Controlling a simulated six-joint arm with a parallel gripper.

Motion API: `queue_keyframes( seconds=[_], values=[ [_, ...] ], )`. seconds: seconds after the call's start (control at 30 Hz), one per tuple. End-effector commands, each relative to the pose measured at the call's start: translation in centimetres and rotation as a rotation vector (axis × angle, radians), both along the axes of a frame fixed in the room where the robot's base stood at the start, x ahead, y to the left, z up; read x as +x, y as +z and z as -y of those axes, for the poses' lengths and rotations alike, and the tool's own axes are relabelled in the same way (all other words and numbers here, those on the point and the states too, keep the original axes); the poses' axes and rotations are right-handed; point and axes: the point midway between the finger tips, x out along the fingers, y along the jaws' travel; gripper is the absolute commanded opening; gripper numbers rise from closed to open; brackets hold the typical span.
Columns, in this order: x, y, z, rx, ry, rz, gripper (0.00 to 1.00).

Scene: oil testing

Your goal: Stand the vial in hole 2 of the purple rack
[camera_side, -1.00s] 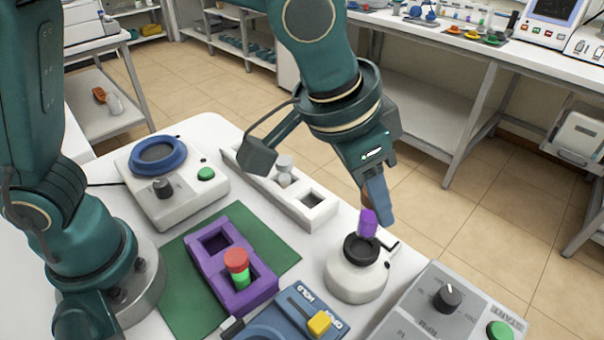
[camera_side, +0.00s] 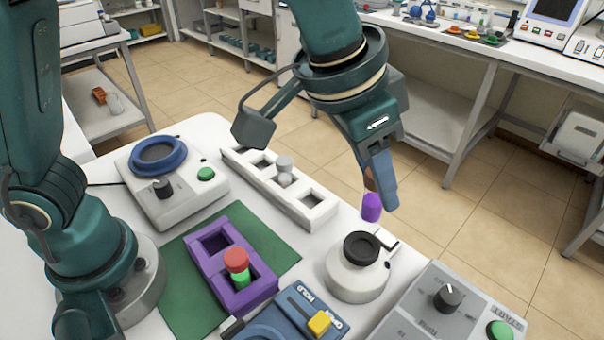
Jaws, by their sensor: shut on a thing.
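The purple rack (camera_side: 208,272) lies to the left on a green mat. Its far hole (camera_side: 216,242) is empty. Its near hole holds a vial with a red cap (camera_side: 236,260) and green contents, standing upright. I cannot read hole numbers.
The white round device (camera_side: 357,281) has a side lever. A white rack (camera_side: 313,215) behind holds a grey-capped vial (camera_side: 284,164). A blue-ringed device (camera_side: 157,155) stands far left. A blue device with a yellow slider (camera_side: 319,322) and a grey control box (camera_side: 440,310) stand in front.

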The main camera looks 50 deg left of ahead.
Motion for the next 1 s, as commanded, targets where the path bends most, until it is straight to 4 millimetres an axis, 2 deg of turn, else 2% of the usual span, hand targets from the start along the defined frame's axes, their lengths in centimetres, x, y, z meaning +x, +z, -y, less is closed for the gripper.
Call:
queue_keyframes(
  seconds=[0.13,0.27,0.37,0.47,0.6,0.7,0.83,1.0],
  values=[
    [-0.4,-0.4,-0.4,0.001,0.076,-0.001,0.00],
    [-1.6,-1.5,-2.4,0.002,0.225,0.000,0.00],
    [-2.4,-1.8,-5.9,0.001,0.417,0.003,0.00],
    [-3.5,-1.8,-10.5,0.000,0.662,0.005,0.00],
    [-6.1,-1.7,-17.4,-0.002,1.035,0.005,0.00],
    [-8.6,-1.7,-21.6,-0.002,1.282,0.006,0.00],
    [-11.6,-1.8,-25.1,-0.001,1.514,0.004,0.00],
    [-13.9,-1.8,-27.4,-0.001,1.665,0.003,0.00]
  ],
)
